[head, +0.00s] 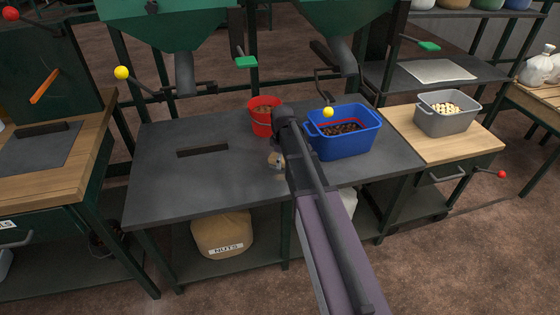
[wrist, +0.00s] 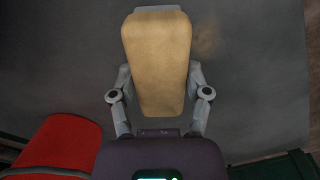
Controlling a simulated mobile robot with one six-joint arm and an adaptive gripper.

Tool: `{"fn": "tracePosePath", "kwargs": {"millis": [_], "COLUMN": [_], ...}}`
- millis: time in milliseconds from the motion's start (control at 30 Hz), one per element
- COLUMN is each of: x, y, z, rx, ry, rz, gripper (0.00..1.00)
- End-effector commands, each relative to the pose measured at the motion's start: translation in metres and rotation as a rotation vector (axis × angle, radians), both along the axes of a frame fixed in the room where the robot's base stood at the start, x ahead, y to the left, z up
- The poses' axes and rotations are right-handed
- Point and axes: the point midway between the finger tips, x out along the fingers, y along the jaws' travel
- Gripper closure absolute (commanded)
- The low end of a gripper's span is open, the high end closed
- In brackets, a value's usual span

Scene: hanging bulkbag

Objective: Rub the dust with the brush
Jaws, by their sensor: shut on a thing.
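The brush shows in the wrist view as a tan, rounded block (wrist: 156,65), with its bristles hidden from above. My gripper (wrist: 158,85) is shut on it, one grey finger along each side. A faint brownish patch of dust (wrist: 208,38) shows on the dark tabletop just right of the brush's far end. In the head view, a small tan part of the brush (head: 273,158) shows beside my arm, low over the dark table (head: 225,185). My arm covers much of it, and I cannot tell whether the brush touches the table.
A red bucket (head: 263,118) stands behind the brush; it also shows in the wrist view (wrist: 62,148). A blue bin (head: 345,143) of brown pieces stands to the right. The table has a dark slot (head: 203,151). Yellow-knobbed levers (head: 122,73) hang above. The table's left part is clear.

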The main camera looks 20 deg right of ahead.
Motion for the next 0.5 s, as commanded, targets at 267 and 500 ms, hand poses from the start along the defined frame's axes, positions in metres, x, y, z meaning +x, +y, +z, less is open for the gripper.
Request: {"fn": "tracePosePath", "kwargs": {"millis": [267, 500], "x": [0.0, 0.0], "y": [-0.018, -0.028], "z": [-0.002, -0.003], "rx": [-0.001, -0.002], "ry": [0.001, 0.001], "rz": [-0.001, 0.0], "gripper": [0.76, 0.76]}}
